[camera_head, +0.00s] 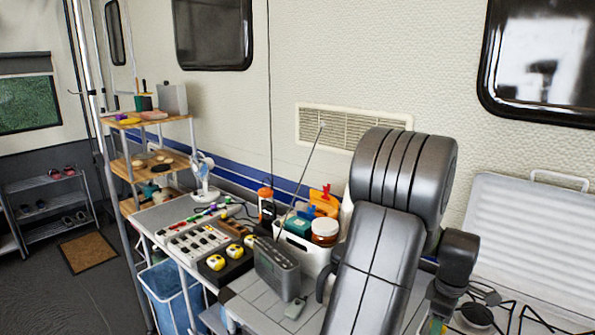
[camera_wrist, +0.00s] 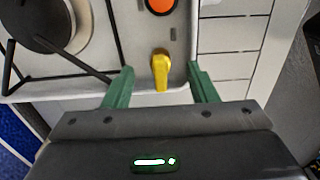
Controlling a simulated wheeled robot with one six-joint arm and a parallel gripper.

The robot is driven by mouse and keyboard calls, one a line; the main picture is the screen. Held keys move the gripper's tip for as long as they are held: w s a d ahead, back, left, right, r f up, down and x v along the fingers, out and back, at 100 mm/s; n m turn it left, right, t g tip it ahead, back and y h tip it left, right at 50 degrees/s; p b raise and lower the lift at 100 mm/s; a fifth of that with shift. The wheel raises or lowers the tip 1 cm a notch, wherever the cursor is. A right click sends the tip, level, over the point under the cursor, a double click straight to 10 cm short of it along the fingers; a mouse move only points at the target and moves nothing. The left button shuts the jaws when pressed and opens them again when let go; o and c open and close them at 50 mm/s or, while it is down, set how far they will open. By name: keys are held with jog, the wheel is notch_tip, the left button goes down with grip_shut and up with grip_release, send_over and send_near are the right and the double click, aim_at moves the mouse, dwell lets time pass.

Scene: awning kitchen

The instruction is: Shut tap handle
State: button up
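A yellow tap handle (camera_wrist: 161,72) shows in the wrist view, on a pale panel beside the stove. Its long grip points down the picture, toward my gripper. My gripper (camera_wrist: 160,68) is open, with one green finger to the left of the handle and one to the right. There is a visible gap on both sides, so the fingers do not appear to touch it. In the head view my arm hides the handle, and only a bit of green finger shows near the bottom edge.
A stove burner (camera_wrist: 40,22) with black pan supports lies left of the handle. An orange-red round knob (camera_wrist: 162,5) sits above it. In the head view a grey radio (camera_head: 277,268) with a raised antenna and a white bin of jars (camera_head: 305,250) stand left of my arm.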

dwell(0.5)
jog(key=shift+r+p, duration=2.7)
jog(key=shift+r, duration=0.85)
jog(key=shift+f, duration=0.15)
notch_tip(320, 180, down, 7)
jog(key=b, duration=0.5)
jog(key=shift+b, duration=0.3)
jog(key=shift+n, duration=0.8)
